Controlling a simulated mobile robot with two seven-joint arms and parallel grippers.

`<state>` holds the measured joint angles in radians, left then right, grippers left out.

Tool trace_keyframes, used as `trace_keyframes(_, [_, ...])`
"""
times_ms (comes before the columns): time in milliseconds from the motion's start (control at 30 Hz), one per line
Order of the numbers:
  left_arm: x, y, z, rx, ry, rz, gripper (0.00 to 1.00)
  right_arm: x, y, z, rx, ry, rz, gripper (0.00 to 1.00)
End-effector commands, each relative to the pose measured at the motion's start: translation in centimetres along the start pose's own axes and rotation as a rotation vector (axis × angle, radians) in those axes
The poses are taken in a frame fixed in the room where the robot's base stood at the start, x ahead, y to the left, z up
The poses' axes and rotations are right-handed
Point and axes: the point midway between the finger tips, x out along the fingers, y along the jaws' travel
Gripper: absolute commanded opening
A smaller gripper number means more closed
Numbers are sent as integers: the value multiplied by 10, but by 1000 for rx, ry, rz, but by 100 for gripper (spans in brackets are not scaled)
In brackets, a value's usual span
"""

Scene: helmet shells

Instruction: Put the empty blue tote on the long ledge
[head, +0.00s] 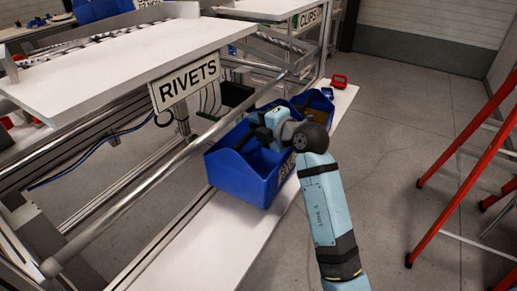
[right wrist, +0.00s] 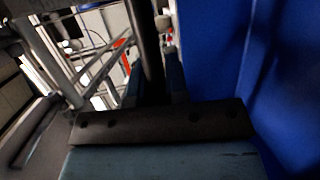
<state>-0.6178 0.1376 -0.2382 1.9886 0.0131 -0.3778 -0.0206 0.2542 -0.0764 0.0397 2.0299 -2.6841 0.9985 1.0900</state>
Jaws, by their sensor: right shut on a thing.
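A blue tote (head: 232,175) with white lettering on its side is over the long white ledge (head: 185,250), below the RIVETS sign. The visible part of its inside looks empty; my arm hides the rest. Whether its base touches the ledge is unclear. My right gripper (head: 268,122) is at the top of this tote, shut on its dark handle bar. In the right wrist view, the bar runs between the fingers (right wrist: 155,85), with the blue tote wall (right wrist: 215,60) on the right. My left gripper is out of view.
A second blue tote (head: 321,103) with brownish contents stands behind, further along the ledge. Beyond it is a small red item (head: 339,81). A white worktop (head: 110,75) and metal rail (head: 165,183) lie to the left. A red ladder (head: 465,140) stands right on open floor.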

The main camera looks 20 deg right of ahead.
Motion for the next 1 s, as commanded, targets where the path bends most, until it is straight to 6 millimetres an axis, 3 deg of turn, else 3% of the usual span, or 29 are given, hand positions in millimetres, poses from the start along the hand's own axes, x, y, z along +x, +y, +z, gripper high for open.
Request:
trace_keyframes(100, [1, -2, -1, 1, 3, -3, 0, 5, -26, -1, 0, -1, -2, 0])
trace_keyframes(600, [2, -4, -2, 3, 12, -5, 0, 15, -82, -4, -1, -1, 0, 0])
trace_keyframes(967, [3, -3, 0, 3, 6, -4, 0, 16, -85, -4, 0, -1, 2, 0])
trace_keyframes(1000, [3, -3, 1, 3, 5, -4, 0, 16, -87, -4, 0, -1, 1, 17])
